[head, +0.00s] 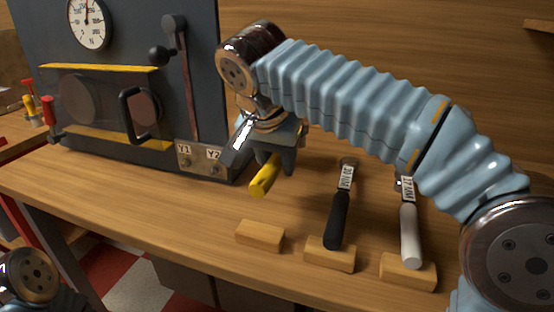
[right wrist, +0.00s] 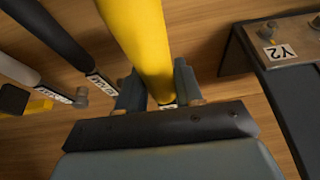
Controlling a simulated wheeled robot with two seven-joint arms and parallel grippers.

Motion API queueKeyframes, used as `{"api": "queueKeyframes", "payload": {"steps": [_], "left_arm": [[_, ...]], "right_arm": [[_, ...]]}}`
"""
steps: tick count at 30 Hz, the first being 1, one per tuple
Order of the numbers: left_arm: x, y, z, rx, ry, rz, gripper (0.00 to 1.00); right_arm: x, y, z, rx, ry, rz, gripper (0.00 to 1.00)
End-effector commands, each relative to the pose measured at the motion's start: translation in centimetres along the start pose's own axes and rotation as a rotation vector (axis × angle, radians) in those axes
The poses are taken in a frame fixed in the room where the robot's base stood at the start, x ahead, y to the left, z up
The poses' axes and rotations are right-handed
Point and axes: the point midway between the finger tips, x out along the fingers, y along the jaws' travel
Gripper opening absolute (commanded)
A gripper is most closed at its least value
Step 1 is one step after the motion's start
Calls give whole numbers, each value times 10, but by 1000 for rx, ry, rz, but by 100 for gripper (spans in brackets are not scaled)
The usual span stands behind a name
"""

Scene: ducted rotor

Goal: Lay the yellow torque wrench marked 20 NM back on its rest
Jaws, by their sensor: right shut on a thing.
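The yellow torque wrench (head: 264,176) is in my right gripper (head: 269,157), above the bench near the dark cabinet. Its yellow handle points down toward the front in the head view. In the right wrist view the handle (right wrist: 140,40) runs between the two fingers (right wrist: 158,88). Its head and most of its label are hidden, so I cannot read the marking. A bare wooden block (head: 260,236) lies at the bench's front, left of two similar blocks, in front of and below the wrench. My left gripper is out of view; only part of my left arm shows.
A black-handled wrench (head: 337,220) and a white-handled wrench (head: 410,237) lie with their handles on wooden blocks (head: 331,256) (head: 408,272) to the right. The cabinet (head: 110,110), with a lever and Y1 and Y2 labels, stands at back left. Bench between cabinet and bare block is clear.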

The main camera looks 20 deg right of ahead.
Motion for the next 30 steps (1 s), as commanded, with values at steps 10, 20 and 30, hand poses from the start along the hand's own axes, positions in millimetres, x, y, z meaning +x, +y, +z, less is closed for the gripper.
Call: {"api": "queueKeyframes", "payload": {"steps": [10, 20, 30], "left_arm": [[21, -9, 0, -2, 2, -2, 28], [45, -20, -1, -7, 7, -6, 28], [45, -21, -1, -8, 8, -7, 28]], "right_arm": [[22, 0, 11, -8, 7, -6, 0], [52, 1, 24, -7, 7, -7, 0], [52, 0, 24, -7, 7, -7, 0]]}}
